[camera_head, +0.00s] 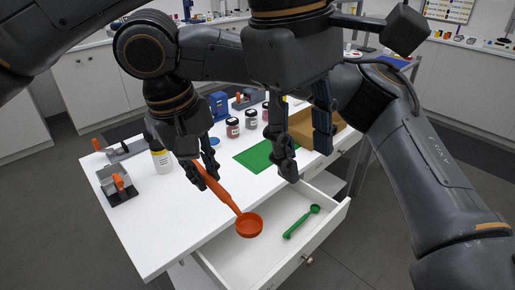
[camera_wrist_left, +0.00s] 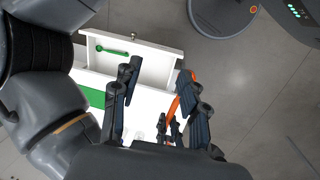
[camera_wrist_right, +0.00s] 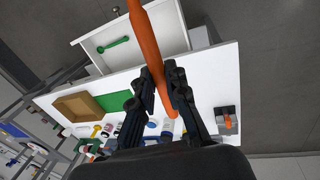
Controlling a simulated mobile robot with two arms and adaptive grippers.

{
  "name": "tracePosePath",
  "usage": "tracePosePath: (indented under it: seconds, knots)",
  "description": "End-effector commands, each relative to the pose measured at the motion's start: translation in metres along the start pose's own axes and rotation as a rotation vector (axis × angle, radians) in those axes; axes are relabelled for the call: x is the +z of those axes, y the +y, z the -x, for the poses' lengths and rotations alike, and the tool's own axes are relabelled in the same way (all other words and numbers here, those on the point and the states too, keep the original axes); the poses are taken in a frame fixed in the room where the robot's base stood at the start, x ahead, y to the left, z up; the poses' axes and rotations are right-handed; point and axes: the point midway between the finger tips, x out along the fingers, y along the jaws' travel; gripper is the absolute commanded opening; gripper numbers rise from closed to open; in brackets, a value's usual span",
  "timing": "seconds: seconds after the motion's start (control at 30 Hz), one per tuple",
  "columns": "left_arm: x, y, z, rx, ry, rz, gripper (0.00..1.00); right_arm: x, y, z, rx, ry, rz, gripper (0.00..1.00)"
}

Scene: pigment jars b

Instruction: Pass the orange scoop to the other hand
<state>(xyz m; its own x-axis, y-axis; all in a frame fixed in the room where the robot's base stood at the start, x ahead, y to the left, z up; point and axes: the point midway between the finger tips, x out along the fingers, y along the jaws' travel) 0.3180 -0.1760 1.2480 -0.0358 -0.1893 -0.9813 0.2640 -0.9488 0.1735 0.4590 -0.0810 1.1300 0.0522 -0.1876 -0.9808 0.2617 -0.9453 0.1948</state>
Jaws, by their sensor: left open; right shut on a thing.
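The orange scoop (camera_head: 249,224) is held by its handle in my right gripper (camera_head: 192,172), above the table's front edge, with its bowl pointing down to the right. In the right wrist view my right gripper (camera_wrist_right: 160,82) is shut on the orange handle (camera_wrist_right: 146,42); the bowl is out of that frame. My left gripper (camera_head: 303,160) is to the right of the scoop, open and empty, fingers pointing down. In the left wrist view, my left gripper (camera_wrist_left: 158,82) has its fingers wide apart, and the orange scoop (camera_wrist_left: 184,94) shows beside its right finger, partly hidden.
An open white drawer (camera_head: 322,236) below holds a green scoop (camera_head: 301,221). The white table (camera_head: 125,232) carries a green mat (camera_head: 256,155), several jars, a brown tray (camera_head: 325,138), a white bottle (camera_head: 161,157) and an orange-handled clamp-like item (camera_head: 119,184). The table's front left is clear.

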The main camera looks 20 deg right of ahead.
Motion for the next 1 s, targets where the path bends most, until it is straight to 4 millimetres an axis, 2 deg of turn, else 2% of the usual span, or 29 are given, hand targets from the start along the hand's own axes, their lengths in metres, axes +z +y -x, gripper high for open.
tracePosePath:
  seconds: [0.03, 0.1, 0.3, 0.47, 0.8, 1.0]
  knots:
    - [-0.007, -0.009, -0.006, -0.073, 0.128, -0.072, 0.44, 0.0, 0.0, 0.0, 0.0, 0.0, 0.0, 0.0]
    - [-0.019, -0.02, -0.01, -0.166, 0.268, -0.15, 0.44, 0.0, 0.0, 0.0, 0.0, 0.0, 0.0, 0.0]
    - [-0.038, -0.037, -0.007, -0.324, 0.462, -0.257, 0.44, 0.0, 0.0, 0.0, 0.0, 0.0, 0.0, 0.0]
    - [-0.047, -0.042, -0.017, -0.342, 0.479, -0.268, 0.44, 0.0, 0.0, 0.0, 0.0, 0.0, 0.0, 0.0]
    - [-0.076, -0.058, -0.07, -0.339, 0.473, -0.266, 0.44, 0.0, 0.0, 0.0, 0.0, 0.0, 0.0, 0.0]
    - [-0.091, -0.066, -0.094, -0.338, 0.473, -0.264, 0.44, 0.0, 0.0, 0.0, 0.0, 0.0, 0.0, 0.0]
